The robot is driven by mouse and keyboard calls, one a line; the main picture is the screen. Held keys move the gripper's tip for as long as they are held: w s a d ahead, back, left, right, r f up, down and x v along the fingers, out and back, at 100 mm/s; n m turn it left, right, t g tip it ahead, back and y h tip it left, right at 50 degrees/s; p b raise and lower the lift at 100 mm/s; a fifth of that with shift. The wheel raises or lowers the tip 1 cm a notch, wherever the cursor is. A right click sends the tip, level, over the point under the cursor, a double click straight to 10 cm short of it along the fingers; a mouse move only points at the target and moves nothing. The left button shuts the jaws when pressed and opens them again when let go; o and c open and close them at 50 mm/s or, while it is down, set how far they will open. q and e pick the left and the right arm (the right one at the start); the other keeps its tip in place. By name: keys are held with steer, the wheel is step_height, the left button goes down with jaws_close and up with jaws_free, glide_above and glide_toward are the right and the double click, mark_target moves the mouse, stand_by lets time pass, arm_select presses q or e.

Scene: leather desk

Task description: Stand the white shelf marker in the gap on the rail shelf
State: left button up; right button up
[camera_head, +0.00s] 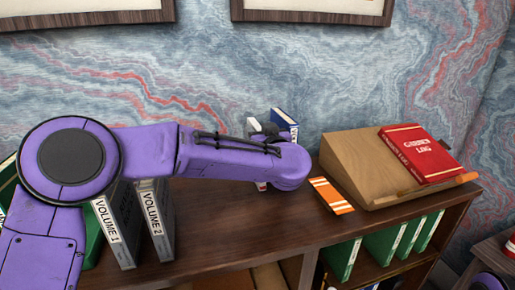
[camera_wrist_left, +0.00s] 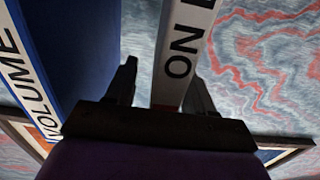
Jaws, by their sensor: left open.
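The white shelf marker (camera_wrist_left: 180,50), an upright white slab with black letters reading "ON", stands between my left fingers in the left wrist view. In the head view its pale upper part (camera_head: 253,124) shows behind my arm; most of it is hidden. My left gripper (camera_head: 268,130) is open, with one finger on each side of the marker in the wrist view (camera_wrist_left: 163,80); contact cannot be told. A blue book (camera_head: 285,117) stands beside it, its white "VOLUME" label (camera_wrist_left: 28,85) at the left of the wrist view. The gap cannot be made out clearly. My right gripper is not in view.
Volume 1 (camera_head: 117,225) and Volume 2 (camera_head: 156,220) stand on the dark wooden top (camera_head: 235,235), below my left arm. An orange striped piece (camera_head: 331,195) lies by a slanted wooden stand (camera_head: 355,165) bearing a red book (camera_head: 421,153).

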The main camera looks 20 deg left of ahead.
arm_select(q)
steer(key=shift+x, duration=0.8)
steer(key=shift+s+r, duration=0.2)
steer(key=shift+s, duration=0.3)
steer(key=shift+c, duration=0.6)
steer(key=shift+w+d+f, duration=0.1)
steer(key=shift+w, duration=0.05)
jaws_close()
